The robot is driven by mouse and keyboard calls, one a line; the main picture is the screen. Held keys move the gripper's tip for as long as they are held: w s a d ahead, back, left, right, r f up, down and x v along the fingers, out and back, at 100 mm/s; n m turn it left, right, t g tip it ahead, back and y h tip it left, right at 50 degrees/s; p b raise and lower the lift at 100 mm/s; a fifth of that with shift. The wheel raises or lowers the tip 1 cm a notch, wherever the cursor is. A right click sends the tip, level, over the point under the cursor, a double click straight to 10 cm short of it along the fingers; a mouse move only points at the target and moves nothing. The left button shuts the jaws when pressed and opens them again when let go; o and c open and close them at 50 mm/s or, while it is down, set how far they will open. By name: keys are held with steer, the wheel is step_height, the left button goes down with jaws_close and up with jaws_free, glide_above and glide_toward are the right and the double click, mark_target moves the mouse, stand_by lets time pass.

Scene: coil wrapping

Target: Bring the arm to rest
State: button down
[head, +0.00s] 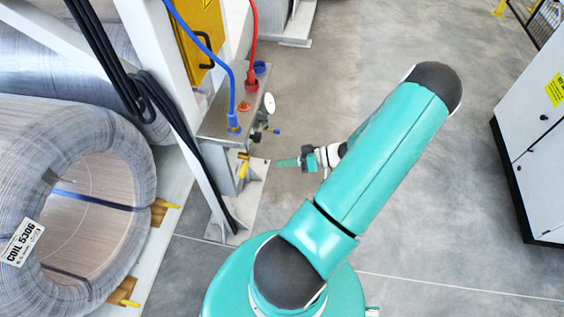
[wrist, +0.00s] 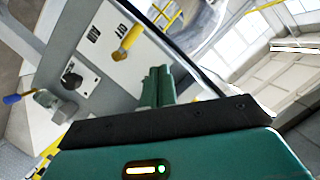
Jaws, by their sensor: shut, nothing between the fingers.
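My teal arm reaches up and over from its base in the head view. My gripper (head: 287,162) hangs beyond the arm, just right of the grey valve post. In the wrist view the green fingers of my gripper (wrist: 157,82) stand together, shut and empty. They point toward a grey panel (wrist: 112,62) with a yellow handle (wrist: 127,42). The fingers look apart from the handle, though the gap is hard to judge. Part of the wrist is hidden behind the upper arm in the head view.
A wire coil (head: 120,140) labelled COIL 5306 lies at the left. The post (head: 215,125) carries blue and red hoses and a yellow fitting close to my gripper. A white cabinet (head: 540,150) stands at the right. The grey floor (head: 430,215) between is clear.

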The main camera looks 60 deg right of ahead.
stand_by(0.4)
steer(key=w+a+r+n+g+h, duration=0.1)
steer(key=w+a+r+g+h, duration=0.1)
steer(key=w+a+r+g, duration=0.55)
steer(key=w+a+r+n+g+h, duration=0.1)
steer(key=w+a+r+g, duration=0.3)
steer(key=a+r, duration=0.65)
steer(key=s+a+r+t+h, duration=0.2)
steer(key=a+r, duration=0.5)
steer(key=r, duration=0.2)
steer(key=s+a+r+t+h, duration=0.2)
steer(key=s+a+r, duration=0.1)
steer(key=a+r, duration=0.5)
steer(key=shift+s+a+r+m+h, duration=0.15)
steer(key=shift+s+r+m+h, duration=0.05)
steer(key=shift+r+m+h, duration=0.2)
